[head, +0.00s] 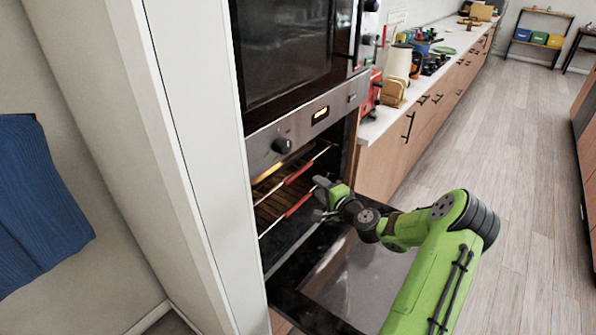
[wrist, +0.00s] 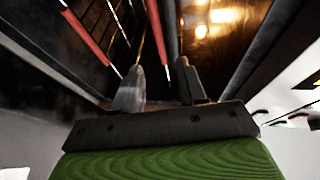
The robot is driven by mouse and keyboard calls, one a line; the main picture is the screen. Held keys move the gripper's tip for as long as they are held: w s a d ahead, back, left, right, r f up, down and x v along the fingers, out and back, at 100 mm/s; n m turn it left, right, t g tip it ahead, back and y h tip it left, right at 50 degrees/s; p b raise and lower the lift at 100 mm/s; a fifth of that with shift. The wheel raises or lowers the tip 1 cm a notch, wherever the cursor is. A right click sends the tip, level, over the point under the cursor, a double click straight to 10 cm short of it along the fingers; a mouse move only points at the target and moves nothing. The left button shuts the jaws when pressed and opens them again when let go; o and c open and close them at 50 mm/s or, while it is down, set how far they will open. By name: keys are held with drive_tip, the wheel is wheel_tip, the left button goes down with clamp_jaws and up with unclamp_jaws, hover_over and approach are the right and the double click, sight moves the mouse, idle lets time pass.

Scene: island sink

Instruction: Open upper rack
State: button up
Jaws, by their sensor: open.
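The oven stands open, its glass door (head: 350,280) folded down. Inside, the upper rack (head: 299,173) has a red front bar, and a lower rack (head: 299,205) below it has a similar one. Both look pushed in. My gripper (head: 320,197) is open and empty just outside the oven mouth, to the right of the red bars and over the lowered door. In the wrist view, the gripper's fingers (wrist: 160,90) point into the oven. One red bar shows at upper left and another beyond the fingers; I cannot tell which rack each belongs to. No contact is clear.
The oven's control panel (head: 308,125) with a knob sits above the opening, under a second glass-fronted appliance (head: 290,45). A white tall panel (head: 190,120) borders the oven at left. A counter (head: 385,118) with several items runs back at right. The floor (head: 480,130) there is clear.

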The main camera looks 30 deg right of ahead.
sight(301, 173)
drive_tip(key=w, duration=0.4)
drive_tip(key=w+f, duration=0.1)
drive_tip(key=w, duration=0.3)
drive_tip(key=w+f+b, duration=0.1)
drive_tip(key=w, duration=0.3)
drive_tip(key=shift+w+d+f, duration=0.15)
drive_tip(key=shift+w+d, duration=0.15)
drive_tip(key=shift+d, duration=0.05)
clamp_jaws()
